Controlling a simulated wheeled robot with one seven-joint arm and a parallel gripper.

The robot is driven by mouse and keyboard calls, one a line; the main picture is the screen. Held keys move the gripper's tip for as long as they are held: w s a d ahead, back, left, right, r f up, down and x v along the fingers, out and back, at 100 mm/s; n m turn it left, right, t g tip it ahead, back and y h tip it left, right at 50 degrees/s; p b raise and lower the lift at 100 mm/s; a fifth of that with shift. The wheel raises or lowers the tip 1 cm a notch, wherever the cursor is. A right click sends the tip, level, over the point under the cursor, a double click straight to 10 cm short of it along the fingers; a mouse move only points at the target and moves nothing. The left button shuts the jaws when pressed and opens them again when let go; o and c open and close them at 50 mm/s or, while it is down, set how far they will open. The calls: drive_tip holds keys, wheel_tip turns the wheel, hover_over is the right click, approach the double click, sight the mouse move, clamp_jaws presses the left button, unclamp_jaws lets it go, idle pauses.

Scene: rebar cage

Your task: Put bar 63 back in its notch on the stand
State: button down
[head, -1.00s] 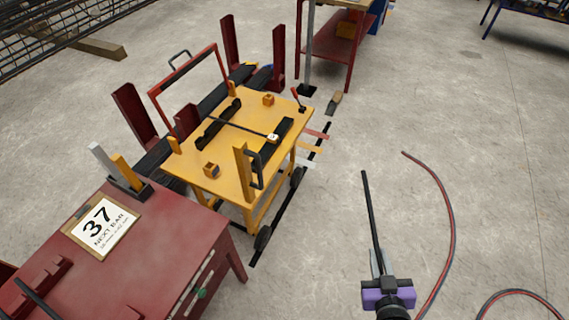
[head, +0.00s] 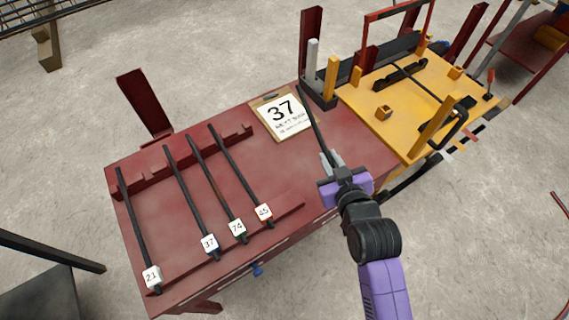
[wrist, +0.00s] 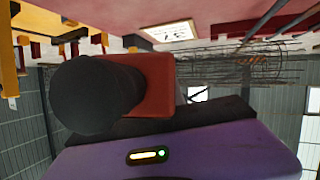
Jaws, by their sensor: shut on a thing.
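My purple gripper (head: 332,160) is shut on a long dark bar (head: 314,120), which points away from me over the right end of the red stand (head: 285,185). No number on this bar is readable. In the wrist view a dark round shape (wrist: 95,95) and an orange-red block (wrist: 160,85) fill the middle, close to the camera. The stand has a notched rail (head: 165,172) at the back and a low front rail (head: 290,217). Bars 21 (head: 135,220), 37 (head: 188,198), 74 (head: 215,185) and 45 (head: 238,170) lie across it. A wide gap separates 21 from 37.
A clipboard (head: 284,117) reading "37 NEXT BAR" lies at the stand's back right, near the held bar. A yellow cart (head: 385,115) with posts and blocks stands to the right. A red upright (head: 145,100) rises behind the stand. Open floor lies at lower right.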

drive_tip(key=w+a+r+n+y+b, duration=0.2)
drive_tip(key=w+a+r+b, duration=0.15)
drive_tip(key=a, duration=0.45)
wheel_tip(320, 180, up, 4)
drive_tip(key=n+g+y+b, duration=0.1)
drive_tip(key=n+y+b, duration=0.1)
hover_over(271, 182)
wheel_tip(271, 182, down, 19)
drive_tip(key=shift+w+f, duration=0.15)
drive_tip(key=shift+f, duration=0.1)
drive_tip(key=shift+f+b, duration=0.35)
drive_tip(key=shift+b, duration=0.15)
drive_tip(key=shift+f, duration=0.1)
drive_tip(key=c, duration=1.4)
unclamp_jaws()
